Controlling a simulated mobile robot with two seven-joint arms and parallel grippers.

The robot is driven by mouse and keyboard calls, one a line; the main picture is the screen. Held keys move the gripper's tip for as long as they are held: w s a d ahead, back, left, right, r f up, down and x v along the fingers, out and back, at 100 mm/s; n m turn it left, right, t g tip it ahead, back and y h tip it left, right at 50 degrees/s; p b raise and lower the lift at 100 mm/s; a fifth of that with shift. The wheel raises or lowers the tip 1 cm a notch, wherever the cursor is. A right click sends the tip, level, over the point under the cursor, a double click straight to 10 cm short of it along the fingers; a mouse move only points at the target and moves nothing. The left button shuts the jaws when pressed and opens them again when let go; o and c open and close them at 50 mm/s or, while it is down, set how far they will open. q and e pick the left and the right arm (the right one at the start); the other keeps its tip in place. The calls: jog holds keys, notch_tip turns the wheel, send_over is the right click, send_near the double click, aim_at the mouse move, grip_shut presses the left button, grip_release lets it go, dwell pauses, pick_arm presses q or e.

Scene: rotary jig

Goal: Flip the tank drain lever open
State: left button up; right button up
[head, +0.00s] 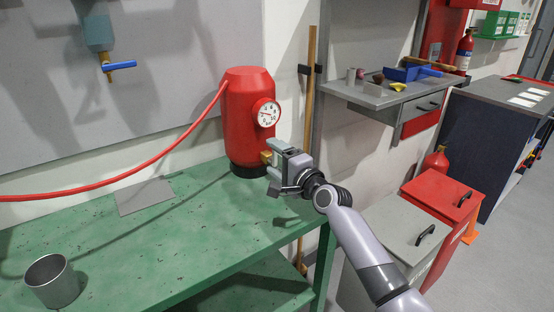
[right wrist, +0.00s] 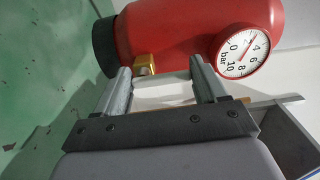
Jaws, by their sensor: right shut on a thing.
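The red tank (head: 246,110) stands upright on the green bench, with a round white gauge (head: 267,114) on its side. A brass drain fitting (head: 266,157) sticks out low on the tank; in the right wrist view it (right wrist: 146,64) shows just past the fingertips. My right gripper (head: 277,158) is at this fitting, its fingers on either side of a pale piece (right wrist: 162,88) that appears to be the drain lever. The gripper is shut on it. The lever is mostly hidden by the gripper in the head view. My left gripper is not in view.
A red hose (head: 130,168) runs left from the tank. A metal cup (head: 52,281) and grey plate (head: 145,196) are on the green bench (head: 190,230). A blue-handled valve (head: 120,65) hangs upper left. A wooden pole (head: 309,90) stands behind the gripper.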

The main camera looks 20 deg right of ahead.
jog(key=shift+f, duration=0.1)
dwell(0.4)
jog(key=o, duration=1)
jog(key=shift+o, duration=0.2)
jog(key=shift+s, duration=0.1)
jog(key=shift+p+v, duration=0.4)
jog(key=shift+v, duration=3.15)
